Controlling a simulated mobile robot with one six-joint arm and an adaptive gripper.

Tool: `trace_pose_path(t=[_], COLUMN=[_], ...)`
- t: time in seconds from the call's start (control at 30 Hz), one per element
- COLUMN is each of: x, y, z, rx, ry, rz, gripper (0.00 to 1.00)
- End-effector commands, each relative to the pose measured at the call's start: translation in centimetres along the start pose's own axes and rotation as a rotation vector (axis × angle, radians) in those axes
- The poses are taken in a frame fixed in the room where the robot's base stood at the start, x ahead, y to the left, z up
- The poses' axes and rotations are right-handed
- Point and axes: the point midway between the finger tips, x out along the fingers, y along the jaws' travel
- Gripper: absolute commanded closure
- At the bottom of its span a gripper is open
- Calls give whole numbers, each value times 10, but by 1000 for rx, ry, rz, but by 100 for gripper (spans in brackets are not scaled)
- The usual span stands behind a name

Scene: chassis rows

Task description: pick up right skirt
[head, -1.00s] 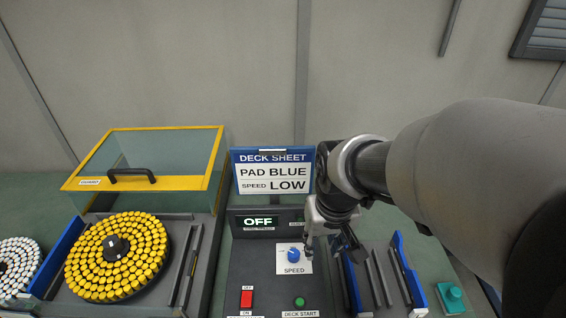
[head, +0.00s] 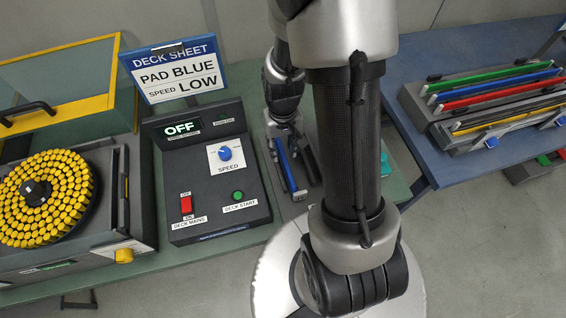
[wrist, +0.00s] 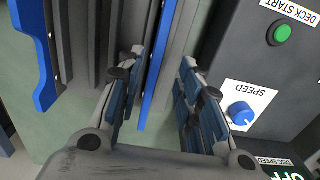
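My gripper (wrist: 161,62) is open in the wrist view. A long, thin blue-edged strip (wrist: 157,65) runs between its fingers, apparently not gripped. The strip also shows in the head view (head: 287,168), right of the control box. A second blue piece (wrist: 36,55) with a notched edge stands at the left of the wrist view, outside the fingers. I cannot tell from a label which blue piece is the right skirt. In the head view my gripper (head: 288,125) is small and partly hidden by my arm.
The control box (head: 200,165) with its speed knob, red switch and green button stands close beside the strip. The yellow-capped disc (head: 45,200) is at the left. A blue table (head: 420,125) with a rack of coloured bars is at the right.

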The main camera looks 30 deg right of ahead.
Motion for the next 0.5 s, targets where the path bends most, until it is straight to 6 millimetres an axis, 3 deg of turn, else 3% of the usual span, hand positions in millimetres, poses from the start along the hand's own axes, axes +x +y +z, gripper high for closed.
trace_pose_path(t=[0.1, 0.37, 0.5], x=[19, 32, 52], y=[0, 0, 2], z=[0, -1, -4], rx=[0, 0, 0], ry=[-2, 1, -1], rz=[0, 0, 0], gripper=[67, 67, 67])
